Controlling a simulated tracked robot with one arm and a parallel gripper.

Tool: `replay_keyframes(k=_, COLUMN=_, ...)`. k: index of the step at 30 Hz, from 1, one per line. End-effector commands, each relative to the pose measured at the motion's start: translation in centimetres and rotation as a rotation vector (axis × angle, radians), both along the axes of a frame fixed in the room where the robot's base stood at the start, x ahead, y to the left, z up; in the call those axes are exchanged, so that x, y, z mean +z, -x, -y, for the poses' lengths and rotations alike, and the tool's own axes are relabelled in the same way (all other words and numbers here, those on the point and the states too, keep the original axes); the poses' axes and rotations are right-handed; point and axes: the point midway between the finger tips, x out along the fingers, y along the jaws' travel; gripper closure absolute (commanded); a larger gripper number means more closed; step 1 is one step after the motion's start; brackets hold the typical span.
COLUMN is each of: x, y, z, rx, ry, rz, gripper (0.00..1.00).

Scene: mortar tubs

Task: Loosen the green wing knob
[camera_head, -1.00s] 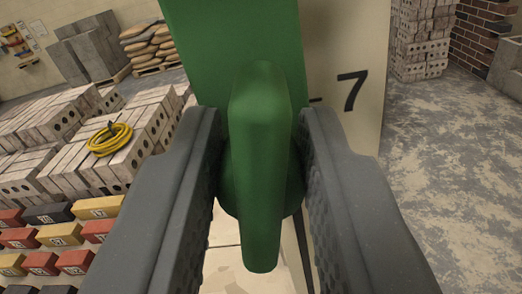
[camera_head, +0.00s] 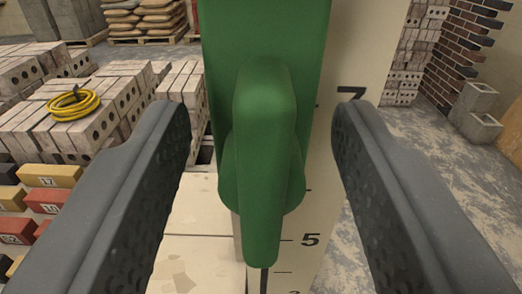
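The green wing knob (camera_head: 264,165) stands in the middle of the view, its long wing upright in the picture. It sits on the front of a green block (camera_head: 265,25) on a pale post marked with numbers (camera_head: 365,50). My gripper (camera_head: 262,112) is open, one dark grey finger on each side of the knob. Clear gaps show between both fingers and the knob, and I see no contact. The wing hides the middle of the knob's round base.
Perforated pale blocks with a yellow coil (camera_head: 74,104) lie at the left. Red, yellow and black numbered bricks (camera_head: 48,201) are at the lower left. Sacks (camera_head: 145,18) are stacked behind. Open floor (camera_head: 425,165) lies right of the post.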

Motion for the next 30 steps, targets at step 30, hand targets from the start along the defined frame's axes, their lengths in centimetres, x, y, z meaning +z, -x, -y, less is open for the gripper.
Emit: replay_keyframes(k=30, x=-0.1, y=11.6, z=1.1, rx=-0.004, ry=0.002, rz=-0.001, gripper=0.55)
